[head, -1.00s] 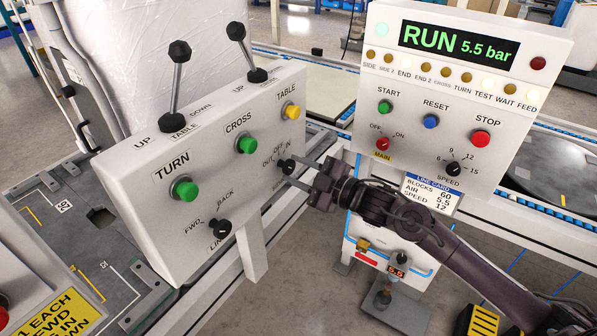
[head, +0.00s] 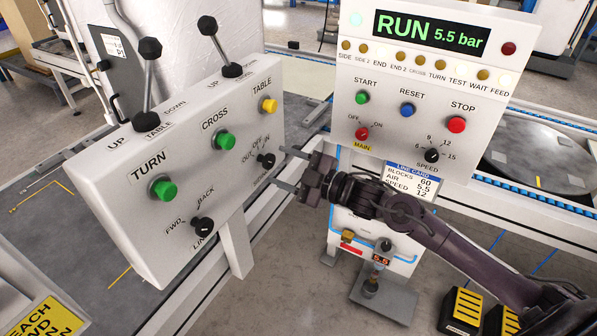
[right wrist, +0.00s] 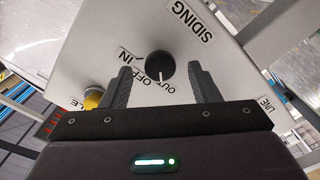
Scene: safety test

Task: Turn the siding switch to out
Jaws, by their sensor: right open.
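The siding switch (head: 265,160) is a black round knob at the lower right of the tilted grey panel, with OUT, OFF and IN labels beside it. My left gripper is not in view.
The grey panel (head: 110,215) also carries a black LINE knob (head: 202,229), a green TURN button (head: 163,188), a green CROSS button (head: 225,140), a yellow TABLE button (head: 268,105) and two levers. The white control box (head: 400,155) with a RUN display stands close right of my gripper.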

